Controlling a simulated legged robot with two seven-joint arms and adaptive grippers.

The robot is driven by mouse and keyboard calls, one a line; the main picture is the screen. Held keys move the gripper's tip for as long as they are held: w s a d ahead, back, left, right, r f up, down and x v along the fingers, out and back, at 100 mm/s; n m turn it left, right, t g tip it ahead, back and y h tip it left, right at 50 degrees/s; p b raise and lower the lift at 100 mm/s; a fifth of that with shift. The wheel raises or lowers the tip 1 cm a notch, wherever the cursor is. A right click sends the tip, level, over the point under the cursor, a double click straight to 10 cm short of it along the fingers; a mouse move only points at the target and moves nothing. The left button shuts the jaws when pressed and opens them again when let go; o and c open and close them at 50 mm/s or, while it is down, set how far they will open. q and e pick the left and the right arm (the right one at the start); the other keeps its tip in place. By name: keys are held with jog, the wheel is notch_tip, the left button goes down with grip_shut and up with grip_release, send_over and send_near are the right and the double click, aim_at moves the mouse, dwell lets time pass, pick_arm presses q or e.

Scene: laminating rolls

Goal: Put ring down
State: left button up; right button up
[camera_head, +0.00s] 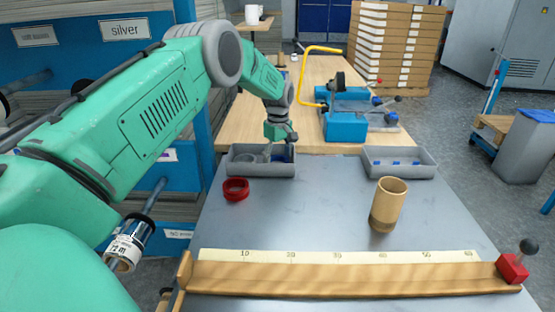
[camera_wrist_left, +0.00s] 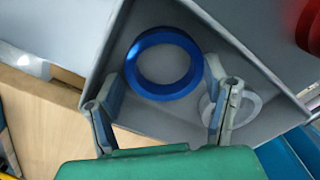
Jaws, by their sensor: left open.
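A blue ring (camera_wrist_left: 164,63) lies in the left grey tray (camera_head: 262,171), close to the tray wall in the left wrist view. A lighter grey ring (camera_wrist_left: 233,107) lies beside it, partly hidden behind a finger. My left gripper (camera_head: 280,142) is over this tray. In the left wrist view my left gripper (camera_wrist_left: 160,112) is open, its two fingers apart with the blue ring between and beyond them. I cannot tell whether a finger touches a ring. A red ring (camera_head: 236,189) lies on the grey table just in front of the tray. My right gripper is not in view.
A tan cardboard tube (camera_head: 387,205) stands on the grey table (camera_head: 310,215). A wooden ruler rail (camera_head: 340,278) with a red stop (camera_head: 512,268) runs along the front. The right grey tray (camera_head: 400,162) holds blue pieces. A blue device (camera_head: 345,122) stands behind. The table's middle is clear.

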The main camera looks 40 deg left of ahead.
pick_arm(q)
notch_tip(320, 180, up, 12)
jog(key=p, duration=0.1)
dwell(0.4)
